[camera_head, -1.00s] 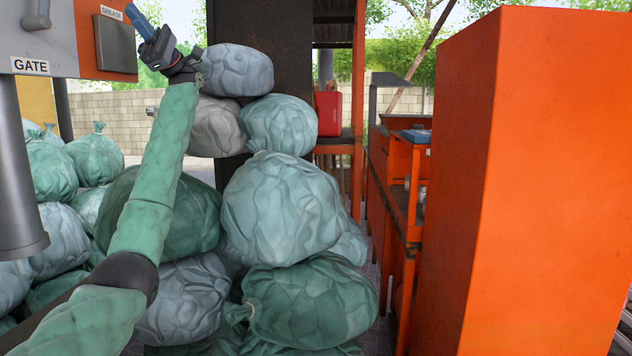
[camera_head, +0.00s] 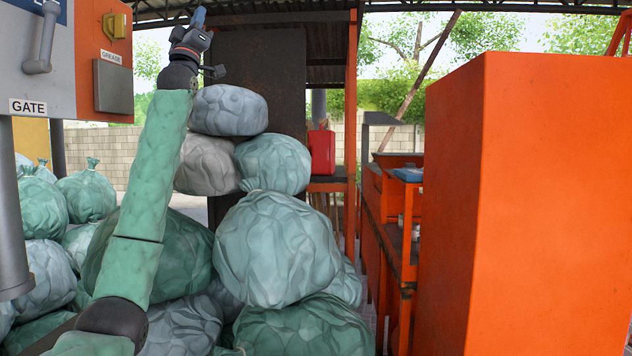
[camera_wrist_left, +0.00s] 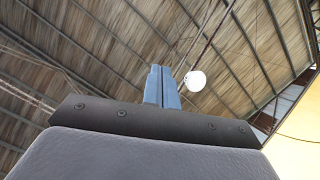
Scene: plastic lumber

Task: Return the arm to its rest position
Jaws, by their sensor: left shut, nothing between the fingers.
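My left gripper (camera_head: 198,17) is at the top of the head view, raised at the end of my green-sleeved arm and pointing up. Its blue fingers are together with nothing between them. In the left wrist view the shut blue fingers (camera_wrist_left: 161,86) point at the roof. The gripper is apart from the grey and orange cabinet on its left and above the stacked bags. My right gripper is not in view.
A cabinet (camera_head: 88,60) with GATE and GREASE labels stands at left. Stuffed bags (camera_head: 278,250) are piled behind and beside my arm. A large orange box (camera_head: 540,200) fills the right. A red canister (camera_head: 321,152) sits on a shelf. A roof (camera_wrist_left: 90,50) and a white lamp (camera_wrist_left: 195,81) are overhead.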

